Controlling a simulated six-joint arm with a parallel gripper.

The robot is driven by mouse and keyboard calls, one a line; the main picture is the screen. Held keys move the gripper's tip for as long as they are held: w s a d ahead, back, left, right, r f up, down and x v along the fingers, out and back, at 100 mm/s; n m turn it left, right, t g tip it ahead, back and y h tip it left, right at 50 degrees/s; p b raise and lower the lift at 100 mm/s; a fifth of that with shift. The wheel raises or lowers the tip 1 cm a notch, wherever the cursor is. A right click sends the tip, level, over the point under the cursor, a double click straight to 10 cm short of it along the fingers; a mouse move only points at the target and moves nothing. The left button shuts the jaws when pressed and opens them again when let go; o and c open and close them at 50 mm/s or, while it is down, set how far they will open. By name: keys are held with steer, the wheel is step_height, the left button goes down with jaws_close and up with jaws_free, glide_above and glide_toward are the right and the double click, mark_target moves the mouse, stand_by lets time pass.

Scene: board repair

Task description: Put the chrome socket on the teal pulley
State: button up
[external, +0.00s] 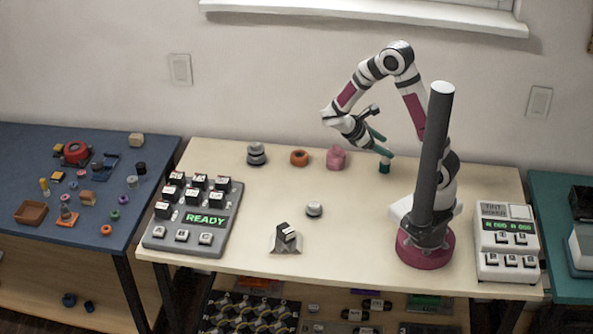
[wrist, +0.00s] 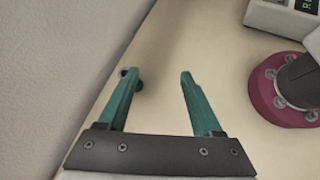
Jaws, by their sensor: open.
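A small silver-grey round piece, which looks like the chrome socket (external: 314,209), stands on the middle of the cream table in the external view. A small dark teal piece, which may be the teal pulley (external: 384,166), stands near the table's back right. My gripper (external: 384,133) is above and close to that teal piece, with its teal fingers spread and nothing between them. In the wrist view my gripper (wrist: 160,76) is open, and a dark teal piece (wrist: 126,73) shows partly hidden behind the left finger. The silver piece is not seen in the wrist view.
A grey stack (external: 257,154), an orange ring (external: 299,158) and a pink piece (external: 336,158) line the back. A key panel (external: 206,219) is at left, a black-and-grey block (external: 286,238) at front, a white keypad device (external: 506,243) at right. The table centre is mostly clear.

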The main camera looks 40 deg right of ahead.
steer(key=s+a+r+m+t+y, duration=0.1)
steer(key=s+a+r+m+y, duration=0.2)
steer(key=s+m, duration=0.4)
steer(key=s+a+r+m+y, duration=0.4)
steer(key=s+a+m+y, duration=0.2)
steer(key=m, duration=0.5)
steer(key=y, duration=0.2)
steer(key=shift+s+a+t+y, duration=0.15)
steer(key=shift+s+t+y, duration=0.15)
steer(key=shift+s+t, duration=0.1)
